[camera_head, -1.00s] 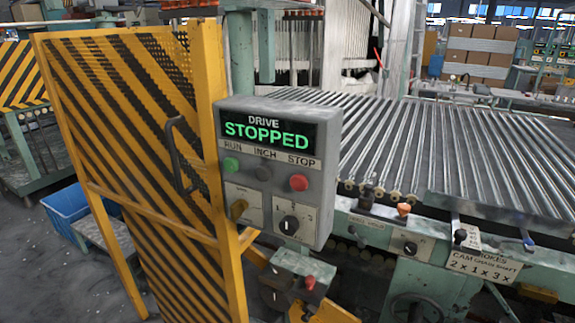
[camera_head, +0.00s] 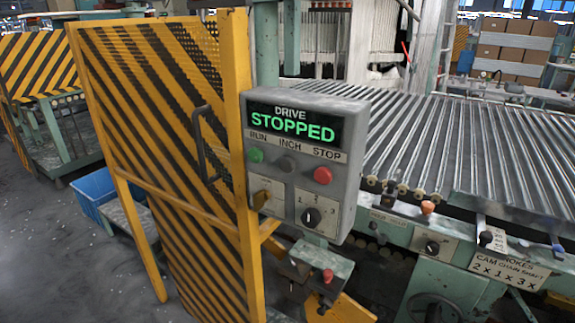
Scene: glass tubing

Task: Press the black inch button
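The grey control box (camera_head: 345,200) hangs beside the yellow guard post, right of the picture's middle-left. Its display (camera_head: 293,125) reads "DRIVE STOPPED" in green. Below it is a label strip reading RUN, INCH, STOP. The dark inch button (camera_head: 287,165) sits under INCH, between the green run button (camera_head: 255,155) and the red stop button (camera_head: 322,175). Neither of my grippers is in view, and nothing covers the buttons.
A yellow-and-black striped guard gate (camera_head: 150,130) with a dark handle stands left of the box. A roller bed (camera_head: 460,140) with a green frame (camera_head: 450,280) lies to the right. A blue crate (camera_head: 92,190) is on the floor at left. Grey floor is open at lower left.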

